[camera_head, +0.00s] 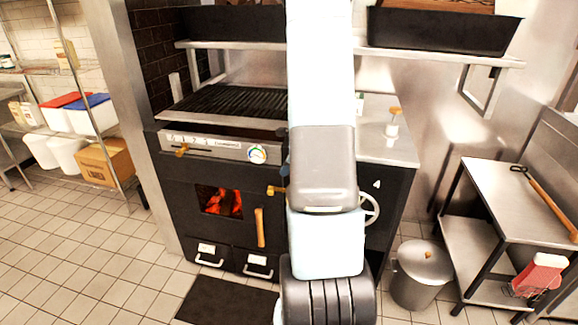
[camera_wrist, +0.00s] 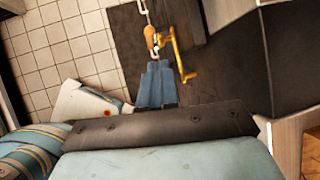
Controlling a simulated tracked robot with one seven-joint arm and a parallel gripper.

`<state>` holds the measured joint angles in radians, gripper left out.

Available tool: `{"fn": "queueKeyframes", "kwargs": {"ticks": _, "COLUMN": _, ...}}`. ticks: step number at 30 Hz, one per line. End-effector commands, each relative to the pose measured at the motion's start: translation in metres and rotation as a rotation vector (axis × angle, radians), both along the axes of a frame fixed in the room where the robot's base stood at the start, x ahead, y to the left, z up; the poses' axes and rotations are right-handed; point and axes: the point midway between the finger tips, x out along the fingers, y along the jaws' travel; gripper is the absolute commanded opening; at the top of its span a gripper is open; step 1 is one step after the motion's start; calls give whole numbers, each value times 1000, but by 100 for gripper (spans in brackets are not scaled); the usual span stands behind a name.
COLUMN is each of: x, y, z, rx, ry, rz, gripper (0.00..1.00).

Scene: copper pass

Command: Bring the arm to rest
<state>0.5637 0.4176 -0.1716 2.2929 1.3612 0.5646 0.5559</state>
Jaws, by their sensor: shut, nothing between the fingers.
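My arm (camera_head: 322,170) stands upright across the middle of the head view, in front of a black oven and grill. My gripper (camera_wrist: 157,66) shows only in the wrist view, with its blue-grey fingers closed together and nothing between them. A small wooden grip on a chain (camera_wrist: 150,36) and a brass handle (camera_wrist: 178,55) appear just beyond the fingertips. I cannot tell whether the fingers touch either one. In the head view my gripper is hidden.
The oven (camera_head: 240,225) has a glowing window and a wooden handle (camera_head: 260,228). A dark mat (camera_head: 228,302) lies before it. A lidded bin (camera_head: 421,272) and a steel table (camera_head: 520,200) stand at right. Tiled floor at left is clear.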

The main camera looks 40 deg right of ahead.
Motion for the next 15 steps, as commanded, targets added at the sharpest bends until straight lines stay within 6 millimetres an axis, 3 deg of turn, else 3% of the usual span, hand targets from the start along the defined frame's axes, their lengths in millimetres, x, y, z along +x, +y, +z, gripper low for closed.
{"fn": "queueKeyframes", "kwargs": {"ticks": 6, "x": -9, "y": -3, "z": 19, "rx": 0, "ry": -1, "rz": 1, "gripper": 0}}
{"fn": "queueKeyframes", "kwargs": {"ticks": 15, "x": -11, "y": -2, "z": 23, "rx": 0, "ry": -1, "rz": 2, "gripper": 0}}
